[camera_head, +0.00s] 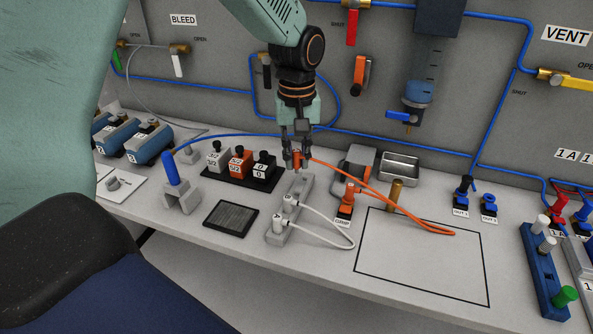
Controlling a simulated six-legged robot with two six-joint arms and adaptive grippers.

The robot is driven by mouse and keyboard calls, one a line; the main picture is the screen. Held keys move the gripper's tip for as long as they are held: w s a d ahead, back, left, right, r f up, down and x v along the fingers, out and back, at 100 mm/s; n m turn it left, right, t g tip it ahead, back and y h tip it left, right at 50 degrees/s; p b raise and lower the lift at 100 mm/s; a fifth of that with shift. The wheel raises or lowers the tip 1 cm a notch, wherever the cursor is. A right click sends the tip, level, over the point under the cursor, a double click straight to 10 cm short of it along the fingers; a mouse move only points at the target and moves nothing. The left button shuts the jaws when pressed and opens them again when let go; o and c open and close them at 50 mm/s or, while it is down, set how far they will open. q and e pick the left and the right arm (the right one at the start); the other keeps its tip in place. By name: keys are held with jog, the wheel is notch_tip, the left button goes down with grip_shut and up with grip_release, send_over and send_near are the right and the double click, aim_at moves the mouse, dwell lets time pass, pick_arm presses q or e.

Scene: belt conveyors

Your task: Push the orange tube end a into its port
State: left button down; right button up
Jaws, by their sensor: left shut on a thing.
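My left gripper (298,163) points straight down over the far end of a light grey port block (276,239). It is shut on the orange tube end (297,157), an upright orange piece between the fingertips. The tip sits at or just above the block's far end; I cannot tell how deep it goes, and the port mouth is hidden. The orange tube (385,203) runs right from the gripper and loops on the bench near an orange fitting (348,193). My right gripper is not in view.
White tubes (335,223) leave two white fittings on the same block. A black pad (231,218), a stand with a blue handle (172,170) and a row of labelled blocks (239,163) lie left. A metal tray (399,167) stands behind. The outlined bench area (440,268) is mostly clear.

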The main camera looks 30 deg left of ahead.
pick_arm(q)
jog(key=shift+w+r, duration=0.1)
jog(key=shift+r, duration=0.85)
jog(key=shift+a+r, duration=0.1)
